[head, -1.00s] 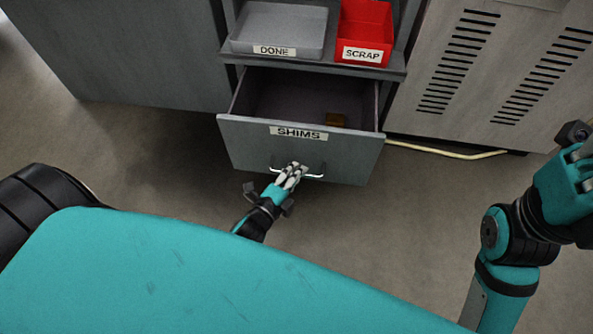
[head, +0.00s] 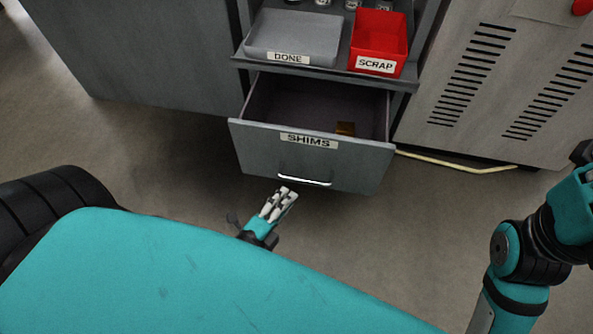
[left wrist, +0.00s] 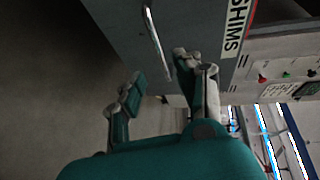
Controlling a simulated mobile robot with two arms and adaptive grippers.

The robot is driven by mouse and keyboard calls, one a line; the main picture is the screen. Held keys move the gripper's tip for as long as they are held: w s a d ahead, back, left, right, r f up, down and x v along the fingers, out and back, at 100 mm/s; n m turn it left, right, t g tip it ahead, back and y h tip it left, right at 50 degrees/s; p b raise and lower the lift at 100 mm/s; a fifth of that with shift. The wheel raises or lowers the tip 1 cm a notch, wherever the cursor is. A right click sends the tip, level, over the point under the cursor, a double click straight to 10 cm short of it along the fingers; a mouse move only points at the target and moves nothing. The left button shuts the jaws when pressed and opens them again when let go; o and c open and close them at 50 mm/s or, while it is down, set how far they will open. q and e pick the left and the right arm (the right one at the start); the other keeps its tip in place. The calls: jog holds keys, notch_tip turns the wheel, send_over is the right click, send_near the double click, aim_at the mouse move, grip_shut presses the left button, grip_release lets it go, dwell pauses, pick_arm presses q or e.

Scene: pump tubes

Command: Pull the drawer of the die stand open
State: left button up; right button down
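The grey drawer (head: 312,160) labelled SHIMS stands open below the shelf of the die stand (head: 325,78). Its dark inside shows, with a small brown block (head: 345,129) in it. The silver bar handle (head: 304,180) is on the drawer front. It also shows in the left wrist view (left wrist: 155,38). My left gripper (head: 287,194) is just in front of and below the handle, apart from it. In the left wrist view my left gripper (left wrist: 157,76) has its fingers spread with nothing between them. My right gripper is out of view; only part of that arm shows.
A grey DONE tray (head: 293,37) and a red SCRAP bin (head: 378,42) sit on the shelf above the drawer. A vented cabinet (head: 490,85) stands to the right, with a pale cable (head: 455,165) on the floor. Floor before the drawer is clear.

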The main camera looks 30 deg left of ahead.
pick_arm(q)
jog(key=shift+v, duration=1.45)
jog(key=shift+r, duration=0.1)
